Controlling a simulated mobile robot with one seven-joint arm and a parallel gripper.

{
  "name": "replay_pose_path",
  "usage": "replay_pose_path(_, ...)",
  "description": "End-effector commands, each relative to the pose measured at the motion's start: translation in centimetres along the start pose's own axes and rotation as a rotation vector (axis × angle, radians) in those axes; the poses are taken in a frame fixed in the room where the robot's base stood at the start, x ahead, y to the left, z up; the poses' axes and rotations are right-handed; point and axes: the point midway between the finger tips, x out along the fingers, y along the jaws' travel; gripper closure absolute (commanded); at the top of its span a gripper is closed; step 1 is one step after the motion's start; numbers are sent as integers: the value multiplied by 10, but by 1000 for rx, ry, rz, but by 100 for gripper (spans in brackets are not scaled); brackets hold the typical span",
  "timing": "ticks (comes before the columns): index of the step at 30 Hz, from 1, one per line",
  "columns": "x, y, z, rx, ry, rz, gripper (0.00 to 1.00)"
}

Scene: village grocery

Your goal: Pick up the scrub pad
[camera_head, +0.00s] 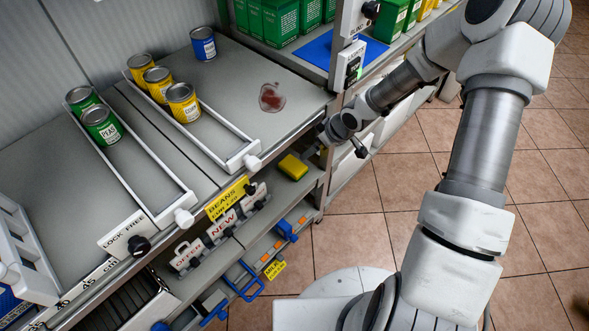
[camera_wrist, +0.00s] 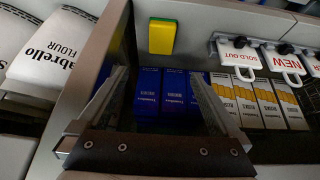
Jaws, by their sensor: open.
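The scrub pad (camera_head: 292,167) is a small yellow block on the shelf below the grey top shelf, near its right end. In the wrist view the scrub pad (camera_wrist: 162,37) shows yellow with a green edge, upper middle, beyond the fingertips. My gripper (camera_wrist: 158,76) is open, its two fingers spread apart with nothing held between them. The pad lies ahead of the gap and apart from both fingers. In the head view my gripper is to the right of the pad, partly hidden by the arm.
Blue boxes (camera_wrist: 175,92) stand beyond the fingers, and yellow-and-white boxes (camera_wrist: 265,100) to the right. Hanging tags (camera_wrist: 239,55) are right of the pad. Flour bags (camera_wrist: 55,45) are at left. Cans and a red stain (camera_head: 271,98) are on the top shelf. The tiled floor is clear.

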Motion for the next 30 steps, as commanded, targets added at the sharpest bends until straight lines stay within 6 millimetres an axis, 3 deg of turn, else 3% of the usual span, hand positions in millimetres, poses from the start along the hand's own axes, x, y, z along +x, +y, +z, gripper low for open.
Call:
replay_pose_path(8,34,-6,3,-2,27,-26,0)
replay_pose_path(21,124,-8,1,-3,25,-25,0)
replay_pose_path(30,141,-7,1,0,24,-23,0)
